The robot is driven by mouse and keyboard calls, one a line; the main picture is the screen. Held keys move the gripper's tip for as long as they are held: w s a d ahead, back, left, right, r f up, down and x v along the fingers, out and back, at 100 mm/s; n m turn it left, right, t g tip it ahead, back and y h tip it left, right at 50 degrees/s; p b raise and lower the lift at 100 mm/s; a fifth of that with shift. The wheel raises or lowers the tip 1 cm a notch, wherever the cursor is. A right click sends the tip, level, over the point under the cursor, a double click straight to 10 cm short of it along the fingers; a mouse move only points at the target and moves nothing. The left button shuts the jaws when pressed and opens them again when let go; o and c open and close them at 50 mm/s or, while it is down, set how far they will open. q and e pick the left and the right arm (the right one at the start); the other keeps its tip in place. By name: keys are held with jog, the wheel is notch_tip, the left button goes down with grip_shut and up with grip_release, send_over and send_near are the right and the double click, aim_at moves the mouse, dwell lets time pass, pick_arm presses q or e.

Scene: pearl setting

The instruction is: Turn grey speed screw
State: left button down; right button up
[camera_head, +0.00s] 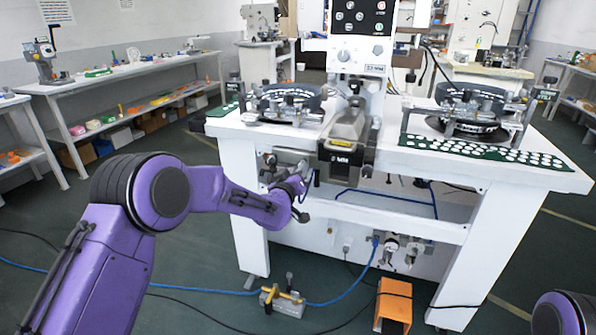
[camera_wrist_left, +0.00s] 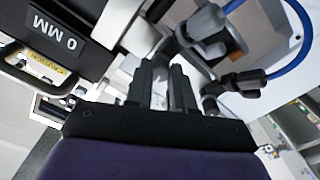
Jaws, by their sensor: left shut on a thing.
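My left gripper (camera_head: 286,178) is at the front edge of the white machine table, just left of the black block marked "MM" (camera_head: 340,158). In the left wrist view its two dark fingers (camera_wrist_left: 166,80) are close together, shut on a small grey part that I take to be the grey speed screw (camera_wrist_left: 165,48). The fingers hide most of this part, so its turn angle cannot be told. In the head view the purple wrist and the nearby fittings make the grip hard to see. My right gripper is outside both views; only a purple part of that arm shows at lower right.
The white machine table (camera_head: 474,175) carries round fixtures on both sides (camera_head: 290,104) (camera_head: 470,112). A blue hose (camera_wrist_left: 290,55) runs close to the fingers. An orange box (camera_head: 394,306) and a yellow-and-grey fitting (camera_head: 282,300) lie on the floor.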

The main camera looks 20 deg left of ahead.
pick_arm(q)
jog(key=shift+f+m, duration=0.1)
jog(key=shift+m, duration=1.1)
jog(key=c, duration=1)
grip_release()
jog(key=s, duration=1)
jog(key=shift+s+a, duration=0.25)
jog(key=shift+s, duration=0.05)
